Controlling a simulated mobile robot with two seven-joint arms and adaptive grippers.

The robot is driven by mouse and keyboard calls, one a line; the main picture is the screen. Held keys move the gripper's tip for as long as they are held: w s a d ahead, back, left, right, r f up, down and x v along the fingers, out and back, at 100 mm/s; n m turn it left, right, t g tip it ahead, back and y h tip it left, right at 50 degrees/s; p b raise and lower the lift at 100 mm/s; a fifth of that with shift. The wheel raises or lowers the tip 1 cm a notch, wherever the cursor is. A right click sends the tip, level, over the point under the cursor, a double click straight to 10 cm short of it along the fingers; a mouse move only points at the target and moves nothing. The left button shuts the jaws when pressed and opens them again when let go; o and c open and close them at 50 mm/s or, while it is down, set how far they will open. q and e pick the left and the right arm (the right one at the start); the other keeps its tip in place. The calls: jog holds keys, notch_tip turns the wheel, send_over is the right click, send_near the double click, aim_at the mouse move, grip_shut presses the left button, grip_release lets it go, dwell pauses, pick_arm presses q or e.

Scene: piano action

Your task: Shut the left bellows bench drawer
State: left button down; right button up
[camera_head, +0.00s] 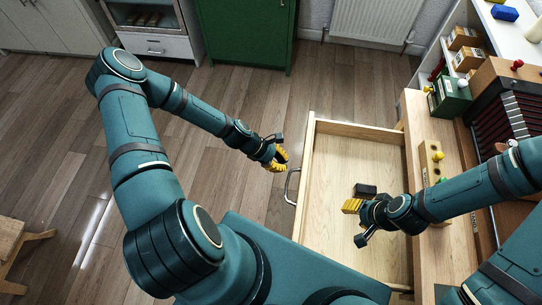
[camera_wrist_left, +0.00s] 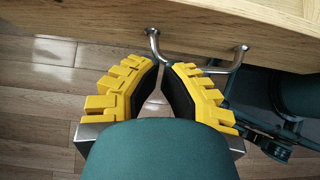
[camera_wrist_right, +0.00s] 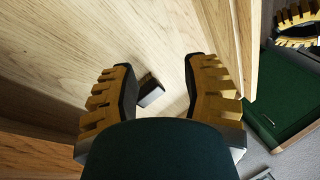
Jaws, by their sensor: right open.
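The open drawer (camera_head: 336,160) is pale wood and stands pulled out to the left from the bench (camera_head: 425,125). Its curved metal handle (camera_head: 290,187) is on its left front face and also shows in the left wrist view (camera_wrist_left: 236,62). My left gripper (camera_head: 279,163) is at the handle's far end, with its fingertips (camera_wrist_left: 163,64) close together beside one bend of the handle. I cannot tell whether they hold it. My right gripper (camera_head: 354,220) is open and empty over the drawer. A small dark block (camera_head: 366,190) lies inside the drawer, beyond the right fingertips in the right wrist view (camera_wrist_right: 150,91).
A green cabinet (camera_head: 246,30) and a radiator (camera_head: 373,24) stand at the back.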

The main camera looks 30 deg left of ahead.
aim_at(295, 171)
pick_arm(q)
jog(key=shift+w+d+f, duration=0.1)
jog(key=shift+w+d, duration=0.1)
jog(key=shift+d, duration=0.5)
jog(key=shift+w+d+r, duration=0.1)
jog(key=shift+w+d, duration=0.1)
jog(key=shift+d, duration=0.45)
jog(key=shift+w+d+f, duration=0.1)
jog(key=shift+w+d, duration=0.1)
jog(key=shift+d, duration=0.5)
pick_arm(e)
jog(key=shift+f, duration=0.2)
pick_arm(q)
jog(key=shift+d, duration=0.1)
